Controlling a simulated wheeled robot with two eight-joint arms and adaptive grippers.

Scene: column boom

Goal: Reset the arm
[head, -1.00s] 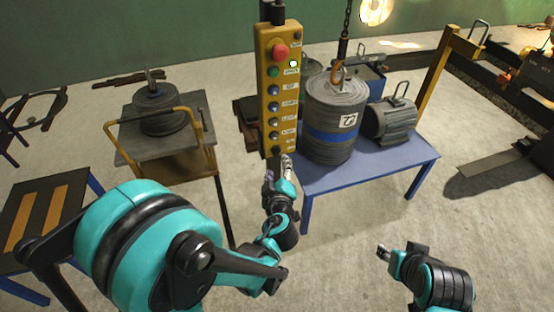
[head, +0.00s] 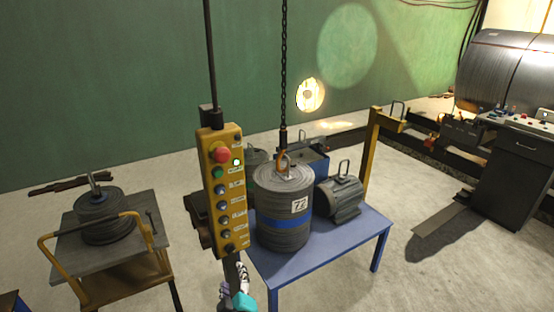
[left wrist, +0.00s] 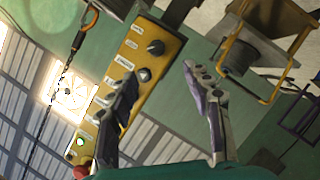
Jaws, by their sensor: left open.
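My left gripper (head: 236,285) is at the bottom of the head view, just below the yellow control pendant (head: 222,190). In the left wrist view the gripper (left wrist: 165,88) is open, its two fingers spread apart with nothing held between them. The pendant (left wrist: 146,62) shows behind the fingers there, with its dark knob and labels. The pendant has a red button, a lit green lamp and several dark buttons, and hangs from above. Most of my left arm is below the head view's edge. My right gripper is in neither view now.
A blue table (head: 330,255) carries a wound drum (head: 284,215) marked 72, under a chain hook (head: 282,160), and a grey motor (head: 340,198). A cart (head: 120,250) with a coil (head: 104,217) stands left. A dark cabinet (head: 512,185) stands right.

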